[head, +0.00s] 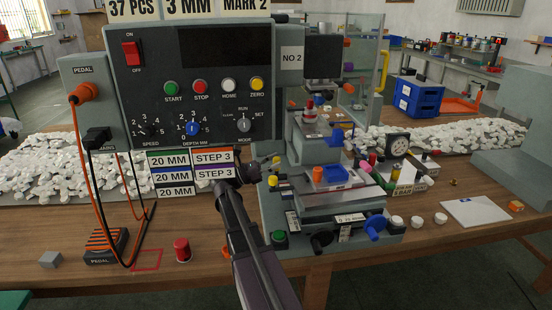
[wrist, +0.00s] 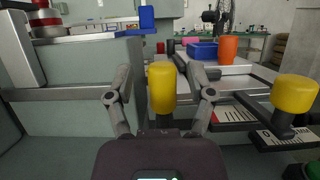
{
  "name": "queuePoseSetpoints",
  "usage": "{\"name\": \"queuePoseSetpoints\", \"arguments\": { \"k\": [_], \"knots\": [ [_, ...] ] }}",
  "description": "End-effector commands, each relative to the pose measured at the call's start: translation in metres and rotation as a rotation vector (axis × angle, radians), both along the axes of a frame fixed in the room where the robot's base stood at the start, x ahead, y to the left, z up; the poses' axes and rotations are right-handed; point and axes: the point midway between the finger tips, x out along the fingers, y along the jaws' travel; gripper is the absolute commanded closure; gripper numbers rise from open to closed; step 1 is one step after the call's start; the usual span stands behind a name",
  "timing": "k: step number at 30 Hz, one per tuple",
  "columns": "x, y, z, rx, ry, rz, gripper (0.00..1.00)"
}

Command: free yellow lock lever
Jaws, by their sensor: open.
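My gripper (wrist: 160,74) is open in the wrist view, one finger on each side of a yellow cylindrical knob (wrist: 161,88) on a dark stem. I cannot tell whether the fingers touch it. A second yellow knob (wrist: 295,93) stands to the right, beside a ruler scale. In the head view my gripper (head: 262,170) is at the left side of the machine's worktable, close to two small yellow knobs, an upper one (head: 275,160) and a lower one (head: 272,181). None of these carries a readable lock label.
The grey control box (head: 190,85) hangs just above and left of my gripper. An orange cup (wrist: 228,49) and blue tray (wrist: 203,53) are beyond the knob. A blue knob (head: 376,224) and black knob (head: 322,240) project at the machine's front. The table's front left holds a red-capped pot (head: 181,249).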

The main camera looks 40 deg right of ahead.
Motion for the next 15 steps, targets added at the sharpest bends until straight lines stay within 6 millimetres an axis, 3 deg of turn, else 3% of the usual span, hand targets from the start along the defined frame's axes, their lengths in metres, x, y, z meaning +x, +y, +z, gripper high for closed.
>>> {"name": "queuePoseSetpoints", "arguments": {
  "k": [12, 13, 15],
  "knots": [
    [-0.0031, -0.0049, 0.0020, 0.000, 0.000, -0.001, 0.31],
    [-0.0031, -0.0049, 0.0020, 0.000, 0.000, -0.001, 0.34],
    [-0.0032, -0.0050, 0.0019, 0.000, 0.000, -0.001, 0.55]
  ]
}}
